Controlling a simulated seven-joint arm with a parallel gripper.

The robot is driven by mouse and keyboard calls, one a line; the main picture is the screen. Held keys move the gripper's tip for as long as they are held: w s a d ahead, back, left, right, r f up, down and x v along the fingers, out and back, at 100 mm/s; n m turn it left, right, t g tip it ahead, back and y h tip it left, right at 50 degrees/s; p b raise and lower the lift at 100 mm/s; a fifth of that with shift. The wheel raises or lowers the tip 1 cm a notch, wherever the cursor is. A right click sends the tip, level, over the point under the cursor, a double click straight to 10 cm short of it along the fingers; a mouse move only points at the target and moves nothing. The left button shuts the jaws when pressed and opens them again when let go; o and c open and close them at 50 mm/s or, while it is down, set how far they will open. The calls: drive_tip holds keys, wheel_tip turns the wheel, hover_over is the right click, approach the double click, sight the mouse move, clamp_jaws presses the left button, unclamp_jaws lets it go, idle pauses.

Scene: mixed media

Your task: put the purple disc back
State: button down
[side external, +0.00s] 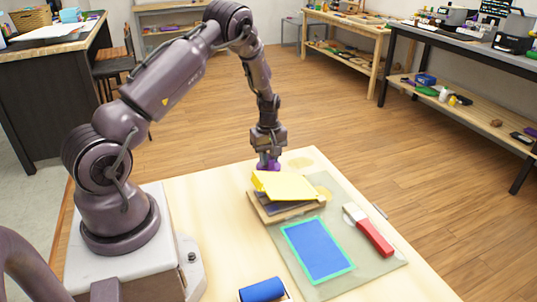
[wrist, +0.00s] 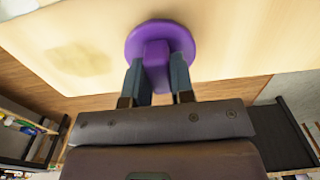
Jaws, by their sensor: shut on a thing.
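The purple disc (wrist: 160,30) has a block-like purple handle. My gripper (wrist: 157,66) is shut on that handle, one finger on each side, with the disc beyond the fingertips in the wrist view. In the side view my gripper (side external: 268,145) points down at the back of the table, and the purple disc (side external: 268,164) shows under it, partly hidden by the fingers and the yellow sheet. I cannot tell whether the disc touches the table.
A tilted yellow sheet (side external: 287,186) tops a wooden stack (side external: 262,210) just in front of the gripper. On the grey-green mat (side external: 375,270) lie a blue teal-edged panel (side external: 318,249) and a red-handled tool (side external: 374,238). A blue roller (side external: 262,290) lies in front. A pale round patch (side external: 299,163) marks the table.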

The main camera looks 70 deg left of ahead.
drive_tip(key=shift+f, duration=0.3)
drive_tip(key=shift+f, duration=0.2)
drive_tip(key=c, duration=0.7)
unclamp_jaws()
drive_tip(key=shift+c, duration=0.2)
drive_tip(key=c, duration=0.4)
wheel_tip(320, 180, up, 9)
